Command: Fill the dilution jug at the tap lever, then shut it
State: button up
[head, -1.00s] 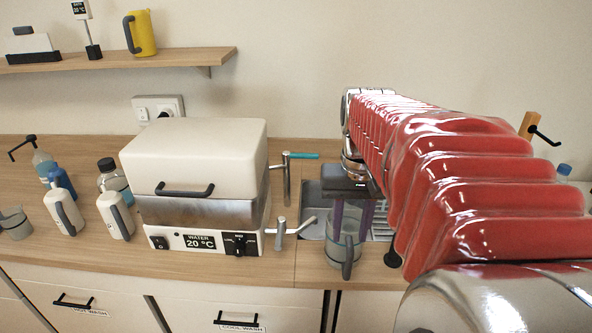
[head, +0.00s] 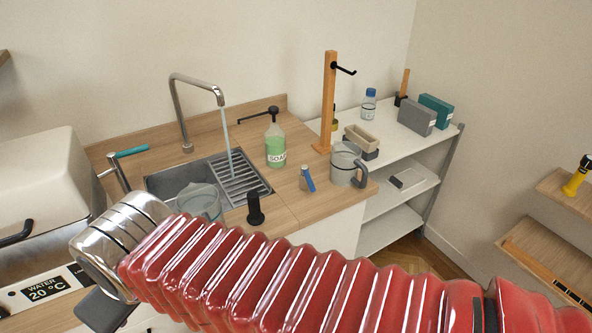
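A curved metal tap (head: 184,110) stands behind the sink (head: 160,183), and a stream of water falls from its spout onto the ribbed rack. A clear jug (head: 200,201) is at the sink's front left, left of the stream; my arm hides its lower part. Another clear jug (head: 345,164) with a grey handle stands on the counter at right. No label shows which is the dilution jug. A teal-tipped lever (head: 131,152) on a metal post is left of the sink.
A soap bottle (head: 275,146), a small blue-and-grey item (head: 307,179) and a wooden post (head: 328,100) stand right of the sink. A black upright piece (head: 255,207) is at its front edge. A white water bath (head: 38,190) is left. A shelf unit (head: 400,145) stands right.

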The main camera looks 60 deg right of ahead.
aim_at(305, 168)
jog(key=u, duration=0.2)
jog(key=k, duration=1.25)
jog(key=z, duration=0.75)
jog(key=i, duration=1)
jog(key=z, duration=0.05)
